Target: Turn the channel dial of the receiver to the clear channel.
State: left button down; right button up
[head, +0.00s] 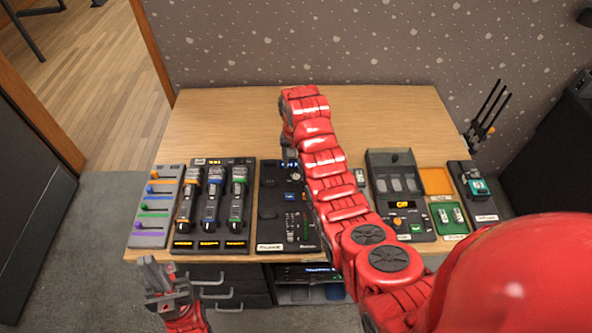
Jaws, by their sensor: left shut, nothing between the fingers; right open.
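A dark panel (275,232) with a small light round knob (296,178), blue lit marks and a column of green marks lies mid-table. A dark unit (422,232) with an orange lit display (404,204) and an orange knob (398,222) stands to its right. No readable label shows which one is the receiver. My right gripper (290,163) is open and points down over the back of the dark panel, close to the light knob; contact cannot be told. My red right arm covers the panel's right side. My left gripper (158,270) is shut and empty, in front of the table's left front edge.
A grey board (152,239) with coloured sliders and a stand (183,243) with three handheld microphones are at the left. An orange tray (436,180), a green tray (460,228) and a dark holder (487,206) are at the right.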

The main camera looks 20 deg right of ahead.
aim_at(296, 176)
notch_tip(296, 176, up, 12)
jog(key=p, duration=1.1)
jog(key=shift+r, duration=0.1)
